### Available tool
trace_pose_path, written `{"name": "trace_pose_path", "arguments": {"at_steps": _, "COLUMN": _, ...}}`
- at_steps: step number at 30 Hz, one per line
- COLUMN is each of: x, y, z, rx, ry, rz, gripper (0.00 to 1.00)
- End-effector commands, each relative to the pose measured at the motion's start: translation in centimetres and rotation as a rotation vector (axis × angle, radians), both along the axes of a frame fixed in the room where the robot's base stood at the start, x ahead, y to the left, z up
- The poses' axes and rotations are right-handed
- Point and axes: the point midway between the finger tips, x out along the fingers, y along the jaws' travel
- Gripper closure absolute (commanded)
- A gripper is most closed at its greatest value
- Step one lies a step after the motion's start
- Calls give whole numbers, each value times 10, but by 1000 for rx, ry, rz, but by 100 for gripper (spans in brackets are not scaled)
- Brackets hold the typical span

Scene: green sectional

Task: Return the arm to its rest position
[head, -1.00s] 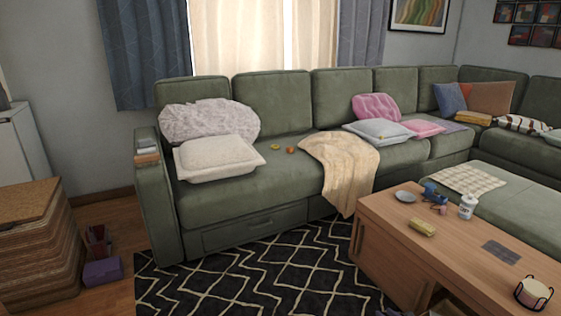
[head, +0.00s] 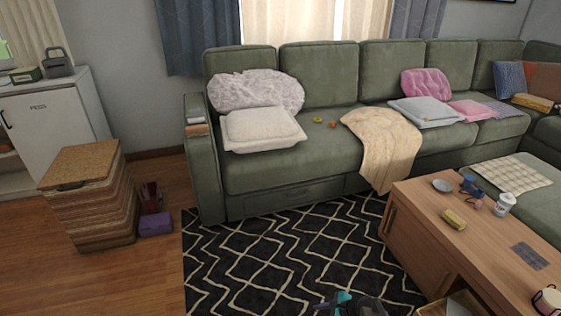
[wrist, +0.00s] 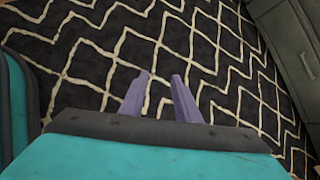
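My gripper (wrist: 160,77) shows in the wrist view as two pale purple fingers, with a clear gap between the tips. Only the patterned rug is seen through the gap, so it is open and empty. A teal and dark part of my arm (head: 350,304) shows at the bottom edge of the head view, over the rug (head: 285,248). Most of the arm is out of the head view.
A green sofa (head: 290,165) stands at the back. A wooden coffee table (head: 470,240) is on the right. The rug's middle and left floor are clear.

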Motion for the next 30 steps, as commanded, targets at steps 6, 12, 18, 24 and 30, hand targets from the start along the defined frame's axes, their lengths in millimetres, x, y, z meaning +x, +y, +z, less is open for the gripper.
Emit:
{"name": "trace_pose_path", "arguments": {"at_steps": 6, "x": -75, "y": 53, "z": 26, "rx": -124, "ry": 18, "rz": 392, "gripper": 71}}
{"name": "trace_pose_path", "arguments": {"at_steps": 12, "x": -150, "y": 67, "z": 41, "rx": -238, "ry": 32, "rz": 803, "gripper": 71}}
{"name": "trace_pose_path", "arguments": {"at_steps": 18, "x": -209, "y": 45, "z": 49, "rx": -326, "ry": 49, "rz": 1186, "gripper": 71}}
{"name": "trace_pose_path", "arguments": {"at_steps": 24, "x": -247, "y": 2, "z": 57, "rx": -370, "ry": 76, "rz": 1525, "gripper": 71}}
{"name": "trace_pose_path", "arguments": {"at_steps": 30, "x": -263, "y": -24, "z": 64, "rx": -353, "ry": 79, "rz": 1769, "gripper": 71}}
